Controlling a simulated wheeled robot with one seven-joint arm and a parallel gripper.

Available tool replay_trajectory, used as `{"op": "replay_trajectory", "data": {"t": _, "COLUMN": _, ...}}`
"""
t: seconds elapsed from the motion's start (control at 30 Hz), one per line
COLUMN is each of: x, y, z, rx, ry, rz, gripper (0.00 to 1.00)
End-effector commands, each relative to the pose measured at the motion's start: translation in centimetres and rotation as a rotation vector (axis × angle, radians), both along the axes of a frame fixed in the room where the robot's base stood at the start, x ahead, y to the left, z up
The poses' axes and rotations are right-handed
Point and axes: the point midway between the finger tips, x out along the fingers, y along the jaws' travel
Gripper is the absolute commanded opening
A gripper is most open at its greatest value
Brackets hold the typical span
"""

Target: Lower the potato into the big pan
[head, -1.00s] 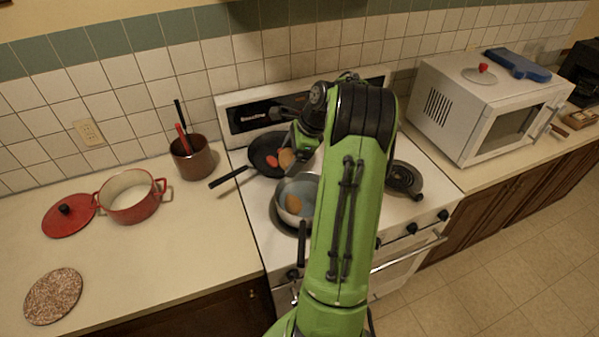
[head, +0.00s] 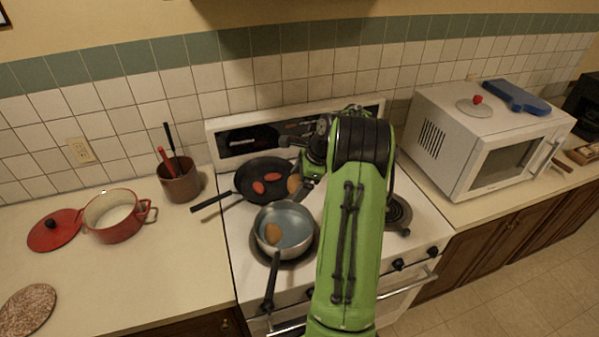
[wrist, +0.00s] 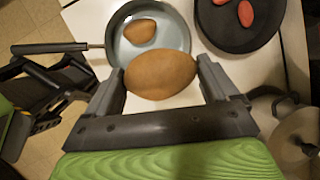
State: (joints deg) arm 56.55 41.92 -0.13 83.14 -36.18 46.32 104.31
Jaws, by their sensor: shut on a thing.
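My gripper (head: 304,186) is shut on a brown potato (wrist: 160,73), which sits between the two fingers in the wrist view. In the head view the held potato (head: 293,184) shows partly, at the right edge of the black frying pan (head: 243,181), and appears raised. That pan holds two red oval pieces (head: 266,182). A grey-blue pan (head: 296,222) with a dark handle stands on the front left burner, with another brown piece (head: 273,233) inside it. In the wrist view the held potato overlaps this pan's near rim. I cannot tell which pan is the big one.
A brown utensil pot (head: 180,184), red pot (head: 116,222) and red lid (head: 52,230) stand on the left counter. A speckled round mat (head: 27,309) lies in front. A white microwave (head: 452,150) stands at right. A bare burner (head: 398,214) shows right of my arm.

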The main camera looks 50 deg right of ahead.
Motion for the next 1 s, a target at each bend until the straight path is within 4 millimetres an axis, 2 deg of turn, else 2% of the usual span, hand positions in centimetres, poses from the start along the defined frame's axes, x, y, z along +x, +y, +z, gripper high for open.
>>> {"op": "replay_trajectory", "data": {"t": 0.03, "x": 0.04, "y": -0.04, "z": -1.72, "rx": -0.002, "ry": -0.002, "rz": 0.0, "gripper": 0.51}}
{"op": "replay_trajectory", "data": {"t": 0.13, "x": 0.03, "y": -0.04, "z": -2.33, "rx": -0.002, "ry": -0.002, "rz": -0.001, "gripper": 0.51}}
{"op": "replay_trajectory", "data": {"t": 1.0, "x": 0.63, "y": 0.34, "z": -2.0, "rx": -0.002, "ry": -0.001, "rz": 0.0, "gripper": 0.51}}
